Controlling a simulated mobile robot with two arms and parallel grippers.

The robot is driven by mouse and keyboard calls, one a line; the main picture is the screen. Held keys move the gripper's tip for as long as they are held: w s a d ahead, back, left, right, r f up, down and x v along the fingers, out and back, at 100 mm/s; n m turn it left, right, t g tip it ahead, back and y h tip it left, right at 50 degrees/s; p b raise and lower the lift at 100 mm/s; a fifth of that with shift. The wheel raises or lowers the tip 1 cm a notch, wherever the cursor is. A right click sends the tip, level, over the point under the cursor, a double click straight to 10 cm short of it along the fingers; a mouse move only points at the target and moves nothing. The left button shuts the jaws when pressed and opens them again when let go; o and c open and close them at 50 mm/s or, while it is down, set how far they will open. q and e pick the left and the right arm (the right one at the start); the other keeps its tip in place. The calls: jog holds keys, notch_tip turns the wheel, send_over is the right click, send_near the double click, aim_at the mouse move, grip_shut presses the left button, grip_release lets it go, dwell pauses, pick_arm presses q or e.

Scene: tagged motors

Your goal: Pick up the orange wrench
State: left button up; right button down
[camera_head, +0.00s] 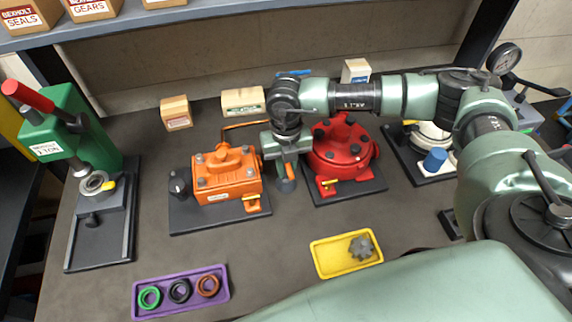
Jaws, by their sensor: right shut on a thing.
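My right gripper (287,180) points down between the orange motor and the red motor. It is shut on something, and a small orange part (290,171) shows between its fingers. This looks like part of the orange wrench, but the gripper hides most of it and I cannot make out its full shape. My left gripper is not in view.
The orange motor (225,172) and red motor (340,150) stand on dark plates close on either side of the gripper. A green press (70,135) is at left. A purple tray (180,303) with rings and a yellow tray (325,262) with a gear lie in front.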

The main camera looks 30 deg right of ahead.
jog(key=shift+r, duration=0.1)
dwell(0.8)
jog(key=shift+r+b, duration=0.3)
jog(key=shift+r, duration=0.2)
notch_tip(320, 180, up, 19)
jog(key=b, duration=0.4)
jog(key=shift+b, duration=0.4)
jog(key=c, duration=2)
grip_release()
jog(key=shift+f, duration=0.1)
grip_shut()
jog(key=shift+a, duration=0.1)
